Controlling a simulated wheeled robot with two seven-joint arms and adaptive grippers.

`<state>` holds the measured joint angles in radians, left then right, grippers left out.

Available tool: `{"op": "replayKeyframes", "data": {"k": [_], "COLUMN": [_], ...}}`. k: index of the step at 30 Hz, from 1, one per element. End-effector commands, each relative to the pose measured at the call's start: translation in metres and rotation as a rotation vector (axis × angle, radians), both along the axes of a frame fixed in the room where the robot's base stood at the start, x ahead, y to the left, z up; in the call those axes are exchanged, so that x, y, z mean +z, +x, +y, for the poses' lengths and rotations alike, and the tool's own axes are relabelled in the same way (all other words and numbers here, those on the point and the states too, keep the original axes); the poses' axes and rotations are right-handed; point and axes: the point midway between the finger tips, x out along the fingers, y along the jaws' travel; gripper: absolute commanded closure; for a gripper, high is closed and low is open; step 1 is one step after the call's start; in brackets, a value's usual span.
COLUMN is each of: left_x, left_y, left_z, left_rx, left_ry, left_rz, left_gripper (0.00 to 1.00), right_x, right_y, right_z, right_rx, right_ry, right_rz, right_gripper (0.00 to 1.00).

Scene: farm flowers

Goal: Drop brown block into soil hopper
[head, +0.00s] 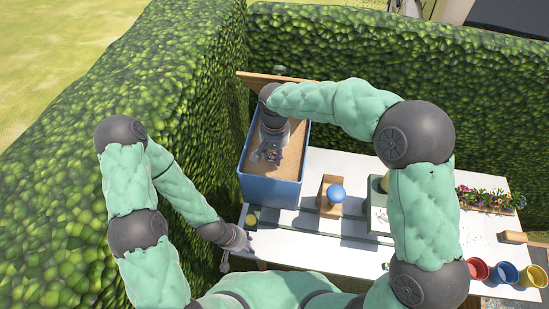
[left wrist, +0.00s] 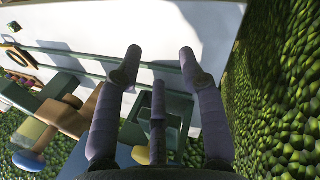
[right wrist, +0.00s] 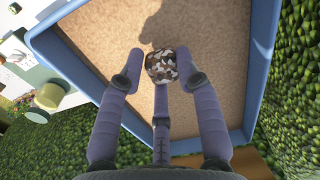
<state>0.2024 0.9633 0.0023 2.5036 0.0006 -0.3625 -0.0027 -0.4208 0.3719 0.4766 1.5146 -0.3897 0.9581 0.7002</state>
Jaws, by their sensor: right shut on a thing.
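The soil hopper (head: 270,190) is a blue open box with tan soil inside, at the table's back left in the head view. Its blue rim (right wrist: 262,60) frames the right wrist view. My right gripper (head: 268,156) is over the soil inside the hopper's outline. In the right wrist view my right gripper (right wrist: 158,76) is shut on the brown block (right wrist: 161,68), a mottled brown, white and dark piece at the fingertips. How high it is above the soil is hard to tell. My left gripper (left wrist: 160,60) is open and empty near the table's front left.
A wooden board (head: 258,77) stands at the hopper's back. A wooden stand with a blue knob (head: 336,193) is to the right on the white table (head: 320,245). Flowers (head: 490,199) and coloured pots (head: 503,272) are farther right. Hedges (head: 185,110) enclose the left and back.

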Motion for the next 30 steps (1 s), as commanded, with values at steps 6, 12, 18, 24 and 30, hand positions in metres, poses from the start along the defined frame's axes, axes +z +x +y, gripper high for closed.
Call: {"op": "replayKeyframes", "data": {"k": [6,12,18,24,30], "left_x": [-0.009,-0.009,-0.014,-0.018,-0.017], "left_y": [0.000,0.000,0.000,0.000,0.000], "left_z": [0.000,0.000,0.000,0.000,0.000], "left_rx": [0.000,0.000,0.000,0.000,0.000], "left_ry": [0.000,0.000,0.000,0.000,0.000], "left_rz": [0.000,0.000,0.000,0.000,0.000], "left_gripper": [0.60,0.60,0.60,0.60,0.60], "right_x": [-0.015,-0.015,-0.021,-0.026,-0.026], "right_y": [0.000,0.000,0.000,0.000,0.000], "right_z": [0.000,0.000,0.000,0.000,0.000], "right_rx": [0.000,0.000,0.000,0.000,0.000], "right_ry": [0.000,0.000,0.000,0.000,0.000], "right_rz": [0.000,0.000,0.000,0.000,0.000], "right_gripper": [0.88,0.88,0.88,0.88,0.46]}}
